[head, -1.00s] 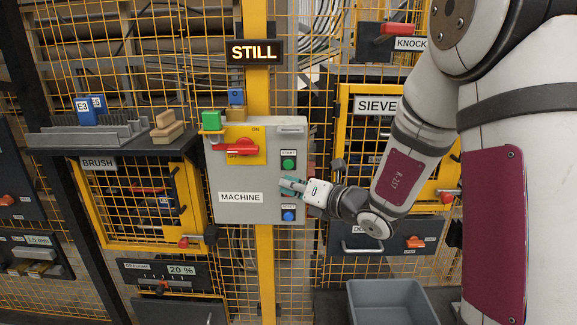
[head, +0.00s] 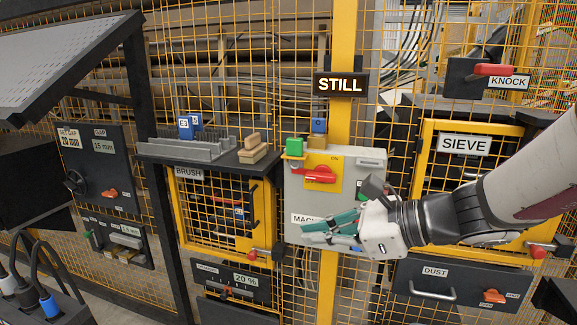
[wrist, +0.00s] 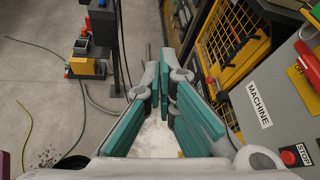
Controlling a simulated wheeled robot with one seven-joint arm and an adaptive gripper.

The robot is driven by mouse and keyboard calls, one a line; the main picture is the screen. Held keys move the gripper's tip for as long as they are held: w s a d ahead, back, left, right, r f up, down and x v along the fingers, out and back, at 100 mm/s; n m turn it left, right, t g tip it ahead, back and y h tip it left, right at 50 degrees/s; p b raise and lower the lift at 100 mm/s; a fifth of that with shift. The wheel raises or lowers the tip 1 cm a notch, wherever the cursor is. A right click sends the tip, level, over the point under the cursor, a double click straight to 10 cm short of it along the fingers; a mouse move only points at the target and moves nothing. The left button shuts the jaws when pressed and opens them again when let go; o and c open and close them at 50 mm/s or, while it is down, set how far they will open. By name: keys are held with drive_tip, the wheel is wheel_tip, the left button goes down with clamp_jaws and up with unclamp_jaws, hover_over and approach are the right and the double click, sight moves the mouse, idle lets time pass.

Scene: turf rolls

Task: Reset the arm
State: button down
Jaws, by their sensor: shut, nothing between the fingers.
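My gripper (head: 332,232) is in front of the lower part of the grey machine box (head: 372,163) in the head view, its teal fingers pointing left. It hides the lower buttons and part of the MACHINE label there. In the wrist view my gripper (wrist: 168,105) is shut, with nothing held between the teal pads. The machine box (wrist: 285,105) stands to its right in that view, with a red stop button (wrist: 289,158) visible. The box's red switch handle (head: 320,175) lies level. My arm reaches in from the right.
A lit STILL sign (head: 341,85) hangs above the box. The BRUSH cabinet (head: 172,205) is to the left and the SIEVE cabinet (head: 427,160) to the right. A DUST drawer (head: 425,283) is below right. The wrist view shows floor with loose cables.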

drive_tip(key=s+n+g+h+p, duration=0.1)
drive_tip(key=s+n+g+h, duration=0.15)
drive_tip(key=s+n, duration=0.45)
drive_tip(key=s+d+r+n+h+p, duration=0.3)
drive_tip(key=s+d+n+h, duration=0.6)
drive_tip(key=s+d+n, duration=0.4)
drive_tip(key=shift+s+d+n, duration=0.4)
drive_tip(key=shift+s+n, duration=0.1)
drive_tip(key=shift+s, duration=0.5)
drive_tip(key=shift+d+t, duration=0.1)
drive_tip(key=shift+t, duration=0.15)
